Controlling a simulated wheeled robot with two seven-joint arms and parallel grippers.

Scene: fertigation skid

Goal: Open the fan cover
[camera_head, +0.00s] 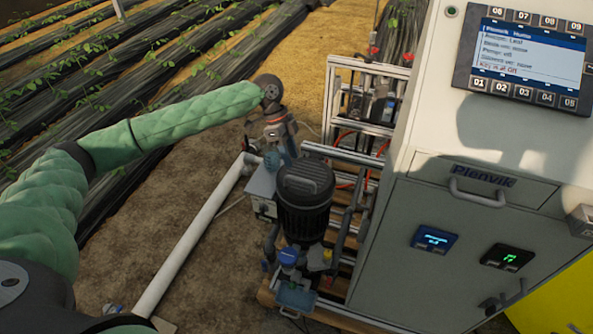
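No part here is clearly marked as the fan cover. A black ribbed cylindrical unit with a domed top (305,182) stands upright on the skid, left of the cabinet. I cannot tell whether its top is the fan cover. My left gripper (272,160) points down beyond this unit and to its left, at the end of my green-sleeved arm. Its fingers are small and partly lost against the pipework, so I cannot tell whether they are open or hold anything. My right gripper is not in view.
A grey cabinet (390,255) with a drawer handle (482,194) and a lit screen (527,58) fills the right side. A metal frame (368,95) stands behind the unit. A white pipe (190,240) runs along the ground. Bare soil lies left of the skid.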

